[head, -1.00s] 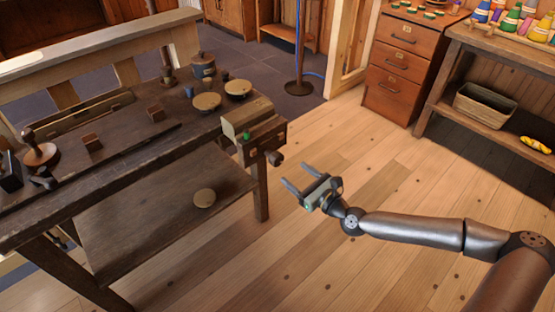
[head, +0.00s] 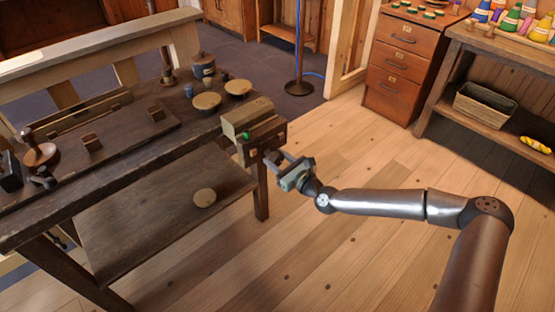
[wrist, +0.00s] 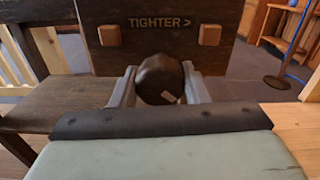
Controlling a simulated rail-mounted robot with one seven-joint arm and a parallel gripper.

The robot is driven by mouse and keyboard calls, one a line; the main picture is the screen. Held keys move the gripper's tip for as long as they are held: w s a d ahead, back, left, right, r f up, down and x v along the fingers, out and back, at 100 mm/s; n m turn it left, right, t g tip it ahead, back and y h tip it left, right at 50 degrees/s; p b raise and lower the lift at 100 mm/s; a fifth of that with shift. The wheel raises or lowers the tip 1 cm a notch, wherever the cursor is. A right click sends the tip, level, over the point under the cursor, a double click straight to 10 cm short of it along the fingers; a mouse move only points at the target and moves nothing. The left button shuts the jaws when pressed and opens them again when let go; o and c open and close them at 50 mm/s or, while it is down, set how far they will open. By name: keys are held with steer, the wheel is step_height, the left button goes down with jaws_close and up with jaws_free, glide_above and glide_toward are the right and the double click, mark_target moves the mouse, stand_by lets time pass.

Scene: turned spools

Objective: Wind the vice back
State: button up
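The wooden vice (head: 252,117) sits at the right end of the dark workbench. A dark round knob (wrist: 160,78) with a small pale mark projects from this face. My gripper (head: 272,160) is at the vice's front, pointing at it. In the wrist view, its grey fingers (wrist: 157,88) stand on either side of the knob. They look open, with a narrow gap at the left; contact on the right is unclear.
The workbench (head: 130,160) carries round lidded pots, small wooden blocks and tools behind the vice. Drawers (head: 398,65) and a shelf with a basket (head: 485,105) stand far right. The floor between is clear.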

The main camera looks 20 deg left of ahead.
steer(key=shift+c, duration=1)
